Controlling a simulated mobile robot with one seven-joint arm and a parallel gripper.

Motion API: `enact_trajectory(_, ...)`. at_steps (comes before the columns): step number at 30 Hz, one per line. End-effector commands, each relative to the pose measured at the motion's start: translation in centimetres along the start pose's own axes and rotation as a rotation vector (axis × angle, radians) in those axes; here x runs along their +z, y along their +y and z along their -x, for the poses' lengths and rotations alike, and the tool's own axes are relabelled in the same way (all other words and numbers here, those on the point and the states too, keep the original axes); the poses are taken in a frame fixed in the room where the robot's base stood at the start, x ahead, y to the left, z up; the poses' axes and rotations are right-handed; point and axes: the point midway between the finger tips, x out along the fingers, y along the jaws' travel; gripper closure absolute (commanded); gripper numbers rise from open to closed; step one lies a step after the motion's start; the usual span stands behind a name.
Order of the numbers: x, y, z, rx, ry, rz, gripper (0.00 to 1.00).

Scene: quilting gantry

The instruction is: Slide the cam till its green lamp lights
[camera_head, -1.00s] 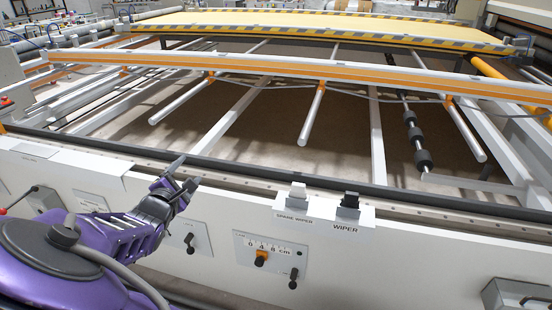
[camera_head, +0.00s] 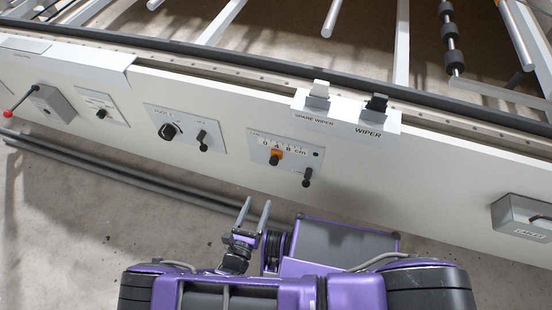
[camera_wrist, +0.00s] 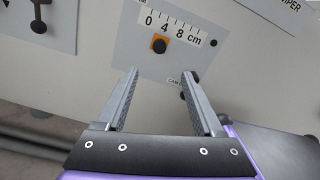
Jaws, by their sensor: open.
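In the wrist view the knob (camera_wrist: 159,45) sits under the scale, close to the 4. A small round lamp (camera_head: 316,154) at the plate's upper right looks dark; it also shows in the wrist view (camera_wrist: 213,43), with no bright green. A black toggle (camera_head: 307,177) is at the lower right of the plate. My gripper (camera_head: 256,203) is open and empty, below and short of the plate. In the wrist view its fingers (camera_wrist: 158,78) point up toward the knob, apart from it.
Left of the plate are another panel with a dark dial (camera_head: 168,131) and a lever box with a red knob (camera_head: 52,103). A ledge above holds a spare wiper (camera_head: 318,97) and a wiper (camera_head: 375,105). A grey box (camera_head: 523,216) juts out at the right.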

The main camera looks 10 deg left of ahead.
Motion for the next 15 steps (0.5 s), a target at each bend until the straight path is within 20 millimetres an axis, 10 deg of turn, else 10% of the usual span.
enact_trajectory(15, 0.0, 0.0, -10.3, -0.002, 0.0, -0.004, 0.31)
